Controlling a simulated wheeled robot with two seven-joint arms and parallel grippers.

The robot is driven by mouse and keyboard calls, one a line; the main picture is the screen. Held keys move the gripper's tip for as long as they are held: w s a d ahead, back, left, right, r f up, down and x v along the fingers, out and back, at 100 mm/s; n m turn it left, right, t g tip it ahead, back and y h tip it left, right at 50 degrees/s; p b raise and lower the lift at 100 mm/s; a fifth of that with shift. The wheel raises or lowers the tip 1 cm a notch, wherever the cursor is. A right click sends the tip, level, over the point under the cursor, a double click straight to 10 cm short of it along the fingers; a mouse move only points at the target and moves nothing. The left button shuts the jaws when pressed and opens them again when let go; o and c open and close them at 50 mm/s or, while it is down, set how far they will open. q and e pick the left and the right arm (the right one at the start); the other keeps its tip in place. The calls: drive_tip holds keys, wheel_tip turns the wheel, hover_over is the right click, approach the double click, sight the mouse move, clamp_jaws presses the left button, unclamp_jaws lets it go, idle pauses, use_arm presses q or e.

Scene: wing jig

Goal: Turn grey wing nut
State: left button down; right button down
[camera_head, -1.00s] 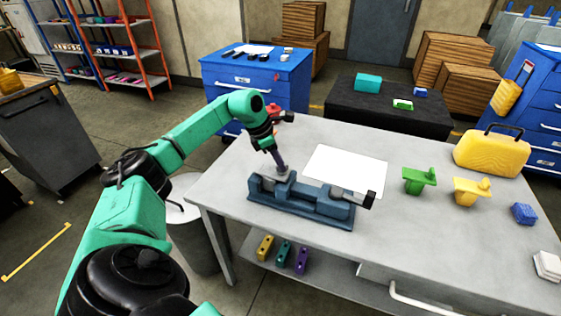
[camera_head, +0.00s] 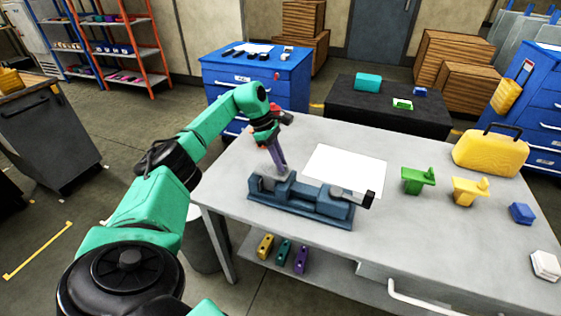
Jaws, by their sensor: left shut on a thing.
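A blue-grey jig (camera_head: 303,201) sits near the left front of the grey table. My left gripper (camera_head: 283,170) comes down from above onto the left part of the jig, its purple fingers tilted slightly. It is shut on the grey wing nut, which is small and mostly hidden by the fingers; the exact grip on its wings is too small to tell. A grey piece with a black end (camera_head: 353,196) sticks out at the jig's right end. My right gripper is not in view.
A white sheet (camera_head: 345,168) lies behind the jig. A green piece (camera_head: 418,180), a yellow piece (camera_head: 469,191), a blue block (camera_head: 522,213) and a yellow case (camera_head: 491,153) stand to the right. Several coloured blocks lie on the lower shelf. The table's front middle is clear.

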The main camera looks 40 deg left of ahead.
use_arm(q)
drive_tip(key=shift+r, duration=0.1)
drive_tip(key=c, duration=0.9)
unclamp_jaws()
drive_tip(key=v, duration=1.4)
drive_tip(key=shift+s+a+r, duration=0.1)
drive_tip(key=shift+a+r, duration=0.1)
